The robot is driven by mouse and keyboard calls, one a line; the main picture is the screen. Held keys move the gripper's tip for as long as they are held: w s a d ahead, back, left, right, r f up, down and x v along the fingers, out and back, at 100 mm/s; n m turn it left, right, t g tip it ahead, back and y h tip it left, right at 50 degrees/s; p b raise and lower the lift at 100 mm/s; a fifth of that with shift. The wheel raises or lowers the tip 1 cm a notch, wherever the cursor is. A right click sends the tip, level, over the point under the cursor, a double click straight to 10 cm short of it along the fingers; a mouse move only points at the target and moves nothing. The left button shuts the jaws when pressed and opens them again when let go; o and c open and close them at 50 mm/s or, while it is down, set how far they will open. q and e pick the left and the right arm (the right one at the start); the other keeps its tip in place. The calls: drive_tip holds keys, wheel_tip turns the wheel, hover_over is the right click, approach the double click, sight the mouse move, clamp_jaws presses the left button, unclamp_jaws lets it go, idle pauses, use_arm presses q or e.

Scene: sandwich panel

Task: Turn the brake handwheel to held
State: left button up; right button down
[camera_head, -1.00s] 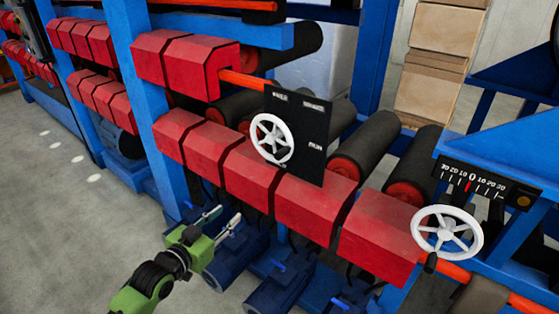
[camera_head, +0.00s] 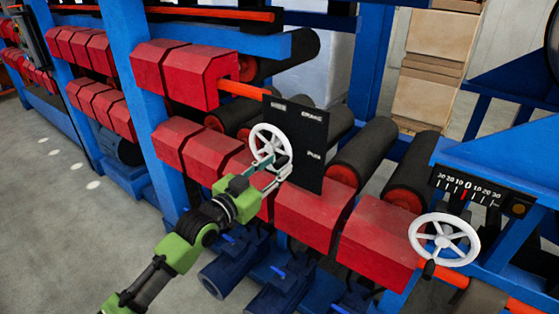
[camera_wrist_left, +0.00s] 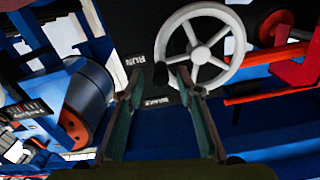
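The white spoked brake handwheel (camera_head: 268,148) is mounted on a black panel (camera_head: 312,172), which carries small white labels. The wheel also shows in the left wrist view (camera_wrist_left: 203,54), with a dark knob (camera_wrist_left: 160,74) at its rim. Labels there seem to read RUN and BRAKE. My left gripper (camera_head: 269,172) is at the lower edge of the wheel. In the left wrist view its two fingers (camera_wrist_left: 160,84) are apart, with the knob between their tips. Contact with the knob cannot be told. My right gripper is out of view.
Red guard blocks (camera_head: 318,216) run below and beside the panel, with dark rollers (camera_head: 362,152) behind. A second white handwheel (camera_head: 444,240) stands at the right under a numbered scale (camera_head: 470,190). Blue motors (camera_head: 228,268) sit low. Open floor (camera_head: 60,215) lies at left.

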use_arm(q)
drive_tip(key=shift+x, duration=1.1)
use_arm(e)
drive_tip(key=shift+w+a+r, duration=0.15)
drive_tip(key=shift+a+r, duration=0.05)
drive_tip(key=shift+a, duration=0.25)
use_arm(q)
clamp_jaws()
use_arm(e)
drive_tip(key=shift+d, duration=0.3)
